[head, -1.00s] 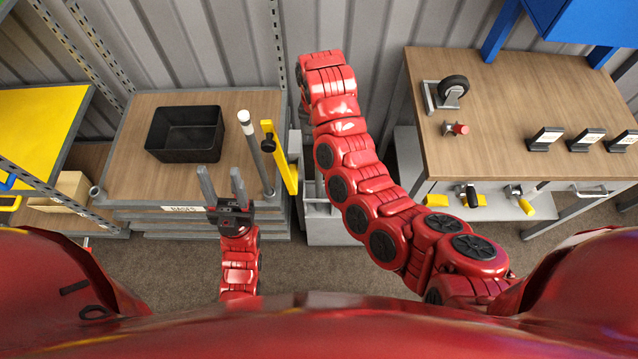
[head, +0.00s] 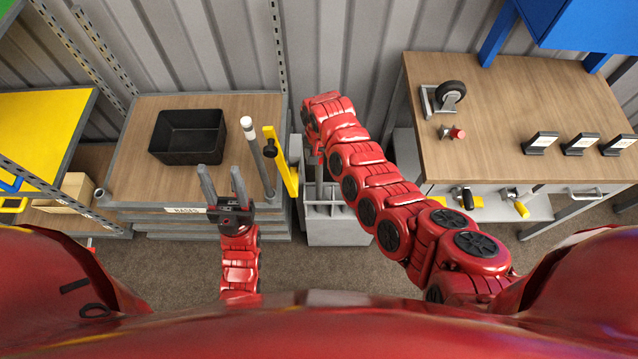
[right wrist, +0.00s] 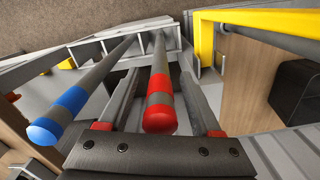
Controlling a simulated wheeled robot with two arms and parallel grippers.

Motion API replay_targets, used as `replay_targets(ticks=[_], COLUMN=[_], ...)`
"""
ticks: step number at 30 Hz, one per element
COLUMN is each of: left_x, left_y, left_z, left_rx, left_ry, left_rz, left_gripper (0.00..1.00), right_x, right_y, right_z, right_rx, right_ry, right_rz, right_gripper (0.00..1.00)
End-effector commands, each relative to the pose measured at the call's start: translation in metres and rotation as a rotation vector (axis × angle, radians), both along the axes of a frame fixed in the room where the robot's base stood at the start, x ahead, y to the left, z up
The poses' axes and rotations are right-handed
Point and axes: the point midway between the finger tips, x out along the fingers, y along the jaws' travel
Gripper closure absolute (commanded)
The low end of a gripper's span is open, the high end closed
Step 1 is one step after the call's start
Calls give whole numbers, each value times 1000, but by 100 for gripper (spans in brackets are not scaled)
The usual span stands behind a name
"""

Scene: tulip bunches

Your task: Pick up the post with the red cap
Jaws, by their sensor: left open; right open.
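In the right wrist view, the post with the red cap (right wrist: 160,108) is grey with red bands and stands in a grey rack (right wrist: 150,42). My right gripper (right wrist: 158,78) is open, with one finger on each side of this post; I cannot tell whether either touches it. A similar post with a blue cap (right wrist: 60,112) stands to the left, outside the fingers. My left gripper (head: 220,172) is open and empty by the left table's front edge.
A yellow upright frame (head: 282,165) stands just left of the rack. The left table (head: 135,120) holds a black bin (head: 188,136) and a white-capped post (head: 250,130). The right workbench (head: 490,110) holds a caster (head: 450,93) and several small black blocks.

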Motion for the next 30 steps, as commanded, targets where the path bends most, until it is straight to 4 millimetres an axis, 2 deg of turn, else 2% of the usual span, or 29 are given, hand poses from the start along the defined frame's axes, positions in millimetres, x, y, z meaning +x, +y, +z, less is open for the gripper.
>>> replay_targets(ticks=[10, 21, 30], left_x=[0, 0, 0], left_y=[0, 0, 0], left_z=[1, 1, 1], left_rx=[0, 0, 0], left_ry=[0, 0, 0], left_rz=[0, 0, 0], left_gripper=[50, 50, 50], right_x=[0, 0, 0], right_y=[0, 0, 0], right_z=[-4, -3, -3], right_rx=[1, 1, 1], right_ry=[1, 0, 0], right_rz=[-1, 0, 0], right_gripper=[35, 100, 100])
